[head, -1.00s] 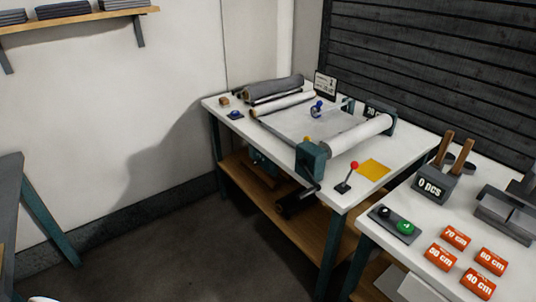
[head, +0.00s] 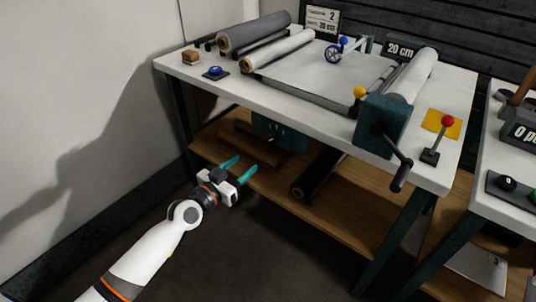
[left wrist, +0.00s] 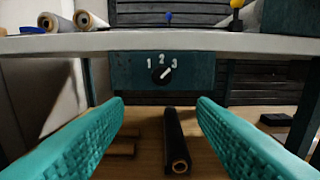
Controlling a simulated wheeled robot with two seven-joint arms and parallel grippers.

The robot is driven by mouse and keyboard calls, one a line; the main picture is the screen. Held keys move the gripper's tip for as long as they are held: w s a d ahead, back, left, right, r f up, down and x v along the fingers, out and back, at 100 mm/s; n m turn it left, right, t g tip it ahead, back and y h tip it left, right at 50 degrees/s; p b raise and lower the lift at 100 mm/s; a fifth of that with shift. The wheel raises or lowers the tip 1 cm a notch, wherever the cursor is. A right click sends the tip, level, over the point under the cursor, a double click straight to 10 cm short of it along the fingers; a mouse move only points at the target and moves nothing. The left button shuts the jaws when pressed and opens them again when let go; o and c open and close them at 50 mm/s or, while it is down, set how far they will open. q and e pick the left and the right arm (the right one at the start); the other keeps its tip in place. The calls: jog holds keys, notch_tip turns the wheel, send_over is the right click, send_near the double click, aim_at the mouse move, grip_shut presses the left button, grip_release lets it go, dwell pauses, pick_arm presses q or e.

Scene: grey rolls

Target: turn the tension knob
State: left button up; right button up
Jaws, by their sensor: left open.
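The tension knob (left wrist: 161,74) is a dark dial with a white pointer on a teal panel (left wrist: 186,83) marked 1, 2, 3, under the table's front edge in the left wrist view. Its pointer aims up and right, toward the 3. In the head view the panel (head: 279,130) sits below the tabletop, partly hidden by it. My left gripper (head: 238,167) is open and empty, its teal fingers pointing at the space under the table. In the left wrist view the knob lies ahead, above and between the fingertips, with a gap. My right gripper is not in view.
The white table (head: 300,97) carries grey and white rolls, a blue button (head: 215,71), a red-knobbed lever (head: 437,140) and a crank (head: 397,165). A black roll (head: 317,174) lies on the wooden shelf (head: 350,210) below.

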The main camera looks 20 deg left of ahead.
aim_at(270, 141)
pick_arm(q)
jog(key=x, duration=0.7)
jog(key=r+x, duration=0.1)
jog(key=x, duration=0.2)
jog(key=shift+w+d+b, duration=0.25)
jog(key=shift+w+b, duration=0.05)
jog(key=shift+b, duration=0.1)
jog(key=shift+w+d, duration=0.2)
jog(key=shift+w, duration=0.4)
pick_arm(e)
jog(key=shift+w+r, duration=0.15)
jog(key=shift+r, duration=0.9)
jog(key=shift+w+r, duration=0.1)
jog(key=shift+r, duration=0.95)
pick_arm(q)
jog(key=shift+c, duration=0.5)
jog(key=c, duration=0.9)
